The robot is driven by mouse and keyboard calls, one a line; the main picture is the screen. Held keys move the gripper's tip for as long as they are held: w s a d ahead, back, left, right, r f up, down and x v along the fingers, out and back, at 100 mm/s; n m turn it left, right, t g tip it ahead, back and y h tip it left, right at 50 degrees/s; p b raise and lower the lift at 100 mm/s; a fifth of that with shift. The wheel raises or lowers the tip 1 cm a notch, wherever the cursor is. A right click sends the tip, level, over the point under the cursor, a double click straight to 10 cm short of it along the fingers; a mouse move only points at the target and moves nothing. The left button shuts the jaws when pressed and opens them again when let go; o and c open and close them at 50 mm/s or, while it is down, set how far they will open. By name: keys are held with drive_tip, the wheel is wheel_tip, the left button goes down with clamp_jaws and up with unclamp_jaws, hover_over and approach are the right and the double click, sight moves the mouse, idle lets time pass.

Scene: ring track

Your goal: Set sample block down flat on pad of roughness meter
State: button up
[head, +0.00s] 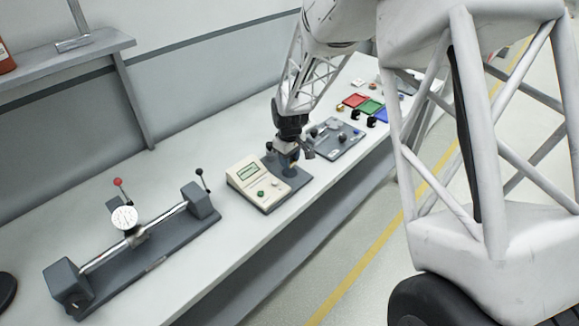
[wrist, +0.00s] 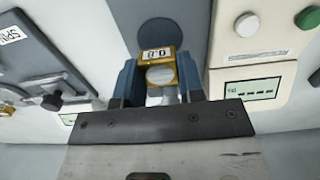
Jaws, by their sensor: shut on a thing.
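The sample block (wrist: 160,57) is yellow-brown with a white label and a pale round face. In the wrist view it sits between the two blue fingers of my gripper (wrist: 158,76), which is shut on it. A dark round pad (wrist: 158,31) shows just beyond the block on a grey base strip of the meter. The beige roughness meter (head: 258,182), with a green display and buttons, stands beside my gripper (head: 288,160) in the head view. The gripper is over the right part of the meter's base. Whether the block touches the base cannot be told.
A grey plate (head: 338,140) with knobs lies right of the meter. A bench fixture with a dial gauge (head: 124,218) stands at the left. Red, green and blue trays (head: 370,106) are farther back. Bare bench lies in front of the wall.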

sight(290, 172)
drive_tip(key=shift+f, duration=1.8)
drive_tip(key=shift+f, duration=0.15)
drive_tip(key=o, duration=1)
wheel_tip(290, 172, up, 12)
drive_tip(key=shift+r, duration=0.2)
